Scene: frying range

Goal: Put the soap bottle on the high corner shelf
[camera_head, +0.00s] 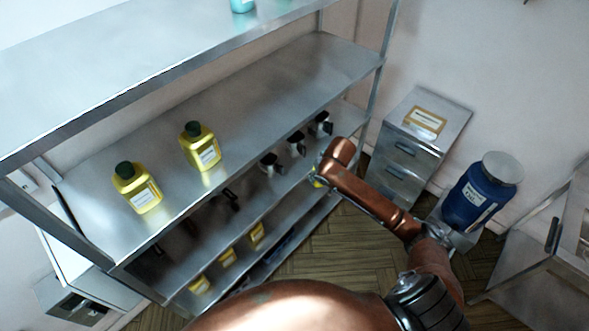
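Two yellow bottles with dark caps and white labels, one on the left (137,188) and one to its right (201,147), stand upright on the upper-middle shelf (285,85) of a metal rack. A teal bottle (243,5), cut off by the frame's top edge, stands on the rack's top shelf (110,60). I cannot tell which bottle is the task's soap bottle. My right gripper (318,174) is at the rack's right end, mostly hidden by its own wrist. A bit of yellow shows beside it; whether it is held is unclear. My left gripper is out of view.
Several metal cups (296,144) and small yellow items (228,257) stand on lower shelves. A drawer cabinet (397,175) is beyond the rack's right end. A large blue container (480,195) with a grey lid stands at right. Wood floor (340,262) shows between.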

